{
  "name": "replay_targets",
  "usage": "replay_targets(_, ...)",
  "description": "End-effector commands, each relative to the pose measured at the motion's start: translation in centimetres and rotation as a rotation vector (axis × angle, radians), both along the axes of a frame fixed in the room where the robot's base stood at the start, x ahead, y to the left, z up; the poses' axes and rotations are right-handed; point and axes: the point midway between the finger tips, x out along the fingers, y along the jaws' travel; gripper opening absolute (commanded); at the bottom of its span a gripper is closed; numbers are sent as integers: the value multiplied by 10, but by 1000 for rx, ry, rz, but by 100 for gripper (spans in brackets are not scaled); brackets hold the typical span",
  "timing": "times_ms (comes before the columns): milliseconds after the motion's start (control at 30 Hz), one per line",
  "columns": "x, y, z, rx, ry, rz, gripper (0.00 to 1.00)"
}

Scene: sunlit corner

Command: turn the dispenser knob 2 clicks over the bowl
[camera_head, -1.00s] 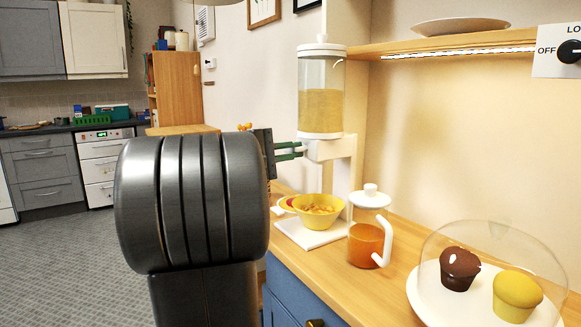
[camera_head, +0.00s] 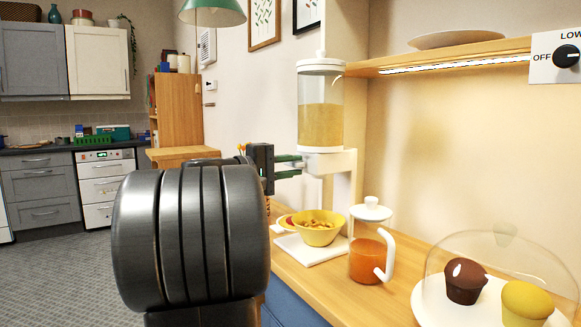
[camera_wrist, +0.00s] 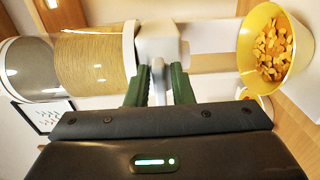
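The dispenser (camera_head: 321,104) has a clear hopper, partly filled with fine tan grain, on a white stand. Its pale knob (camera_wrist: 158,77) shows between the green fingers of my gripper (camera_wrist: 160,84) in the wrist view. The fingers stand on either side of the knob, with what look like narrow gaps, so the gripper seems open around it. In the head view my gripper (camera_head: 289,166) reaches the dispenser's white outlet from the left, one finger above the other. The yellow bowl (camera_head: 317,237) stands below the outlet and holds golden-brown pieces; it also shows in the wrist view (camera_wrist: 251,46).
The bowl stands on a white base (camera_head: 326,252). A jug of orange drink (camera_head: 366,262) is close on its right. A clear dome over two muffins on a plate (camera_head: 425,300) stands farther right. A wooden shelf (camera_head: 460,53) is above, with a switch panel (camera_head: 550,68).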

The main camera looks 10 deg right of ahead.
Motion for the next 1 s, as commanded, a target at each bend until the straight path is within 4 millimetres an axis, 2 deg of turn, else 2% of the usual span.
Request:
replay_targets(333,0,1,1,-1,0,1,34)
replay_targets(467,-2,9,2,-2,-2,3,34)
replay_targets(567,-7,22,2,-2,-2,5,34)
replay_targets(1000,-36,102,2,-1,0,5,34)
